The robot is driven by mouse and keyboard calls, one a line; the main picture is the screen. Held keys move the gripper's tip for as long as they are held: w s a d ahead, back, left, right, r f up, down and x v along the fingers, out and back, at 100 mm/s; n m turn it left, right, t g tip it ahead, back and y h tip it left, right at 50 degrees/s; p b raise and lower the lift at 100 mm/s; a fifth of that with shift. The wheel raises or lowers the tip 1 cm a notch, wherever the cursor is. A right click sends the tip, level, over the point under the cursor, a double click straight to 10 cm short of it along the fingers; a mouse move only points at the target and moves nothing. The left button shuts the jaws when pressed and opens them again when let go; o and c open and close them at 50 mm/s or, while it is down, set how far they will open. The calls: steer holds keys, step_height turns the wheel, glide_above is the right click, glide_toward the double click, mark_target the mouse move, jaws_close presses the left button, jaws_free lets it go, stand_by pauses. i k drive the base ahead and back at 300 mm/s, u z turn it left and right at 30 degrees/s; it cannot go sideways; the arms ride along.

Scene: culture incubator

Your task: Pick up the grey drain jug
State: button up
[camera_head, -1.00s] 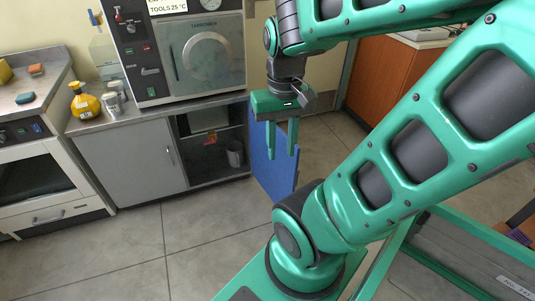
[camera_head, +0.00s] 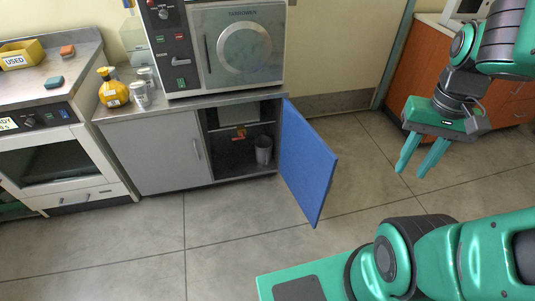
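A grey jug (camera_head: 264,150) stands upright inside the open right-hand compartment of the low cabinet, near its right wall. It is small in view, and I cannot make out its handle. My gripper (camera_head: 410,172) hangs to the right of the cabinet, beyond the open blue door, well apart from the jug. Its two green fingers point down and are spread, with nothing between them.
The blue cabinet door (camera_head: 308,165) stands open into the floor space between my gripper and the jug. The incubator (camera_head: 235,50) sits on the countertop. A yellow flask (camera_head: 113,93) and metal cups (camera_head: 140,94) stand left of it. The floor (camera_head: 225,230) in front is clear.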

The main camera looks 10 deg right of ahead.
mark_target(263, 145)
steer(key=z, duration=0.1)
steer(key=i, duration=1)
steer(key=u, duration=0.05)
